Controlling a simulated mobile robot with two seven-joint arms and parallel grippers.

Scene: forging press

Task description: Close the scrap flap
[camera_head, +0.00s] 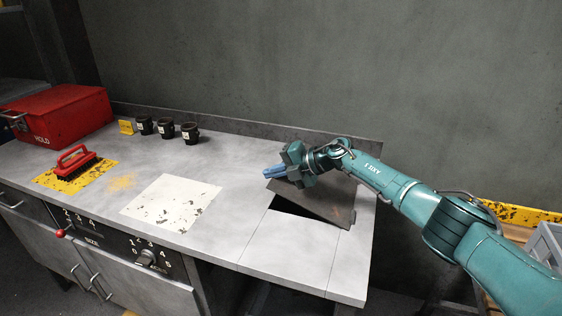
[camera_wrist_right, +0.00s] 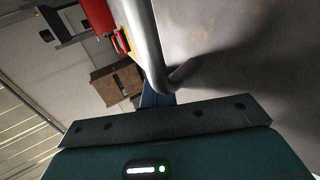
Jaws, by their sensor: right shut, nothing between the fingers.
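The scrap flap (camera_head: 325,205) is a dark grey metal panel at the right end of the grey bench. It is tilted up, with a dark opening (camera_head: 285,206) showing at its left and front. My right gripper (camera_head: 272,172) is at the flap's upper left side, its blue fingers shut and empty, pointing left. The arm hides part of the flap, and I cannot tell whether the gripper touches it. My left gripper is not in view.
A pale scuffed plate (camera_head: 170,202) lies mid-bench. A red brush (camera_head: 76,162) rests on a yellow mat, with a red box (camera_head: 62,115) behind it. Three dark cups (camera_head: 166,128) stand near the back wall. A grey crate (camera_head: 548,245) is at far right.

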